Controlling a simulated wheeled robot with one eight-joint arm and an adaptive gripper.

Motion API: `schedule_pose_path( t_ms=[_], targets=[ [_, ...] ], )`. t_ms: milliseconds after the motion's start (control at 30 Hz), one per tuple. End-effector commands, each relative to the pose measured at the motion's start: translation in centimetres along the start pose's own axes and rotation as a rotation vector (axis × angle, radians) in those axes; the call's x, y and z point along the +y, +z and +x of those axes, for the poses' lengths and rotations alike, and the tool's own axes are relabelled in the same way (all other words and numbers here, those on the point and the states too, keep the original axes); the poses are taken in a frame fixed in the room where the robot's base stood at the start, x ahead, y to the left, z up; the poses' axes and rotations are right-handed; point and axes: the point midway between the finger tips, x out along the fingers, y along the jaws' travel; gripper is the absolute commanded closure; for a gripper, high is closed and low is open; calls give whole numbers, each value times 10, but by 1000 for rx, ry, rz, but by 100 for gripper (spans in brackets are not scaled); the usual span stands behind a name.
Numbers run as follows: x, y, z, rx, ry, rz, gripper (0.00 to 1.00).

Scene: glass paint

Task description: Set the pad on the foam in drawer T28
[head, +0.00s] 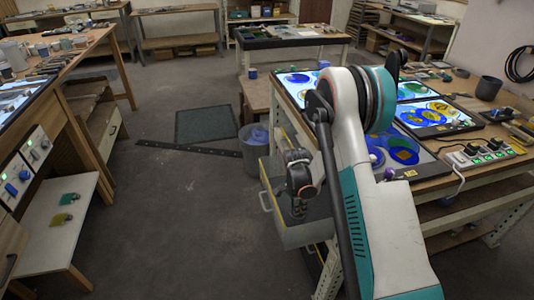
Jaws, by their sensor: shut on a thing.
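An open drawer (307,237) with a pale front and a handle (265,201) sticks out from the side of the light-table bench. Its label cannot be read, so I cannot confirm that it is T28. Dark grey foam (318,207) shows inside it, partly hidden by my arm. My gripper (298,208) points down at the drawer's opening, small and dark below the wrist. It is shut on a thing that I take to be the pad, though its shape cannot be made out. I cannot tell whether it touches the foam.
The bench (284,113) carries lit panels with blue and yellow glass (435,112), a power strip (485,151) and a dark cup (488,87). A bin (254,147) stands behind the drawer. A low white shelf (60,232) is at the left.

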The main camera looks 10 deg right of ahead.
Motion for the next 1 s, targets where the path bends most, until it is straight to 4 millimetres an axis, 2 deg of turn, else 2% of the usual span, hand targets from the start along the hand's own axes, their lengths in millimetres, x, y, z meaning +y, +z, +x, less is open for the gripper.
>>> schedule_pose_path(
  t_ms=[167, 500, 667, 1000],
  targets=[
    [0, -2, -10, 0, 0, 0, 98],
    [0, -13, -104, 0, 0, 0, 98],
    [1, -18, -144, 0, 0, 0, 98],
    [23, 5, -146, -21, -37, -384, 98]
  ],
)
